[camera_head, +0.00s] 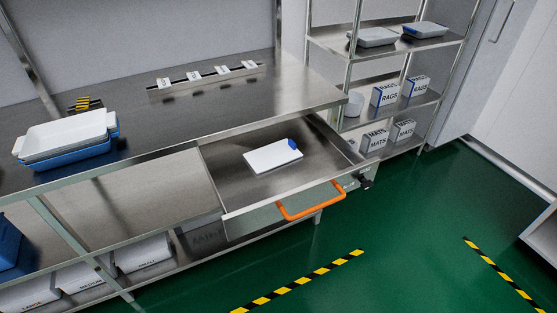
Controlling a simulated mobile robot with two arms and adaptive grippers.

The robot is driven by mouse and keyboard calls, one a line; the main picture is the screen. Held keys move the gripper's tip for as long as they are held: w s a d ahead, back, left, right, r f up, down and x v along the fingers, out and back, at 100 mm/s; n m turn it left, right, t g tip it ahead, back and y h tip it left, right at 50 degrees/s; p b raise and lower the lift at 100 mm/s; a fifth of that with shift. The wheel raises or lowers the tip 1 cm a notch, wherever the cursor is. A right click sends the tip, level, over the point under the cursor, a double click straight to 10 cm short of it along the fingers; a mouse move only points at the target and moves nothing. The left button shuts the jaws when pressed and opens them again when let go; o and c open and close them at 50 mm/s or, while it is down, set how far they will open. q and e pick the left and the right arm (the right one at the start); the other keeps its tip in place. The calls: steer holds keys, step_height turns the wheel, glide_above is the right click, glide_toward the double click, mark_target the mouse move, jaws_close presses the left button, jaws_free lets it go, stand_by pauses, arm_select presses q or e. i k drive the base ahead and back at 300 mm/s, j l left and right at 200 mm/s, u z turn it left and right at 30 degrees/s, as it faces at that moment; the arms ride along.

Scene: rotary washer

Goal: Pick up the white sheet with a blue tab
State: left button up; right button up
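The white sheet (270,158) with a blue tab (294,145) lies flat inside the open drawer (222,182). The tab is at the sheet's far right corner. The sheet is a thin white slab or stack, and nothing covers it. The drawer is pulled out from under the steel bench and has an orange handle (312,204) on its front. Neither of my grippers is in view.
The steel bench (205,115) holds white and blue trays (65,137) at the left and a rack of labelled cards (206,78) at the back. A shelf unit (385,108) with boxes stands right. Green floor (400,225) in front is clear, with striped tape (300,282).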

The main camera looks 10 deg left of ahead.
mark_target(267, 158)
steer(key=i+j+z, duration=0.1)
steer(key=i+j, duration=0.15)
steer(key=i+j+z, duration=0.1)
steer(key=i+j, duration=0.15)
steer(key=j, duration=0.2)
steer(key=i+j+z, duration=0.1)
steer(key=j, duration=0.3)
steer(key=i+l, duration=0.05)
steer(key=i, duration=0.05)
